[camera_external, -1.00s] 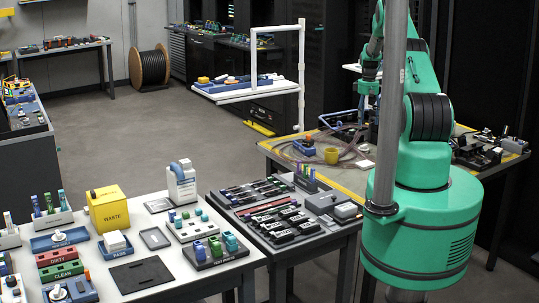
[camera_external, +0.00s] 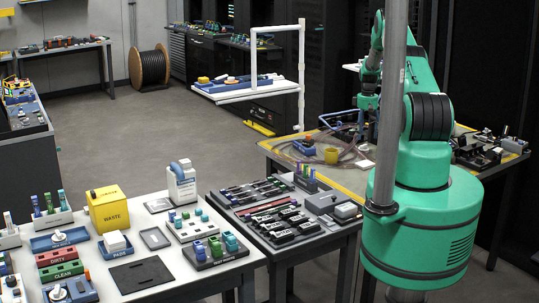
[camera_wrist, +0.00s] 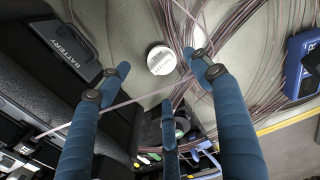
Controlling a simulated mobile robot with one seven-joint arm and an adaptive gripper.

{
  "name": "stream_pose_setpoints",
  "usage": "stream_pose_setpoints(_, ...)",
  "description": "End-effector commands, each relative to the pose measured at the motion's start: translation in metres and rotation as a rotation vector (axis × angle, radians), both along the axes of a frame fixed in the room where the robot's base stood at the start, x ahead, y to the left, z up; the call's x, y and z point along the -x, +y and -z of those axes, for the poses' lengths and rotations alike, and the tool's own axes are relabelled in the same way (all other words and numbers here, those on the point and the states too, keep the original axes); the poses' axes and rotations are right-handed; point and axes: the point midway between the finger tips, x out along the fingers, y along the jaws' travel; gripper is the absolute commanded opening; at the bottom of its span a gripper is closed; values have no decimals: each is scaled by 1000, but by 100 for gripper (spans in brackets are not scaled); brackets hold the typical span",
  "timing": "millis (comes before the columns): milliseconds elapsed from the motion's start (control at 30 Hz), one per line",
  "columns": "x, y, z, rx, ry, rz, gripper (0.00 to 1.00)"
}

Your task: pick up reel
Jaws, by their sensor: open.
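My gripper (camera_wrist: 155,85) has blue padded fingers, spread apart with nothing held between them in the wrist view. No reel can be named for certain. In the wrist view a white round piece (camera_wrist: 161,60) lies beyond the fingertips among loose brown cable. A dark round piece (camera_wrist: 181,127) shows lower down, partly hidden by a finger. A black cable drum (camera_external: 149,68) stands on the floor at the back left in the outside view.
A black battery box (camera_wrist: 62,42) lies at the left and a blue case (camera_wrist: 303,62) at the right in the wrist view. A yellow cup-like piece (camera_external: 331,156) stands on the far table. Open floor lies left of that table.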

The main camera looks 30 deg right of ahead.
Motion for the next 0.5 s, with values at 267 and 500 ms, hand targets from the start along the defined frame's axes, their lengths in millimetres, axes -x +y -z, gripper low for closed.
stream_pose_setpoints(267, 0, 0, 17, 1, -1, 0, 64)
stream_pose_setpoints(500, 0, 0, 18, 1, -1, 0, 64)
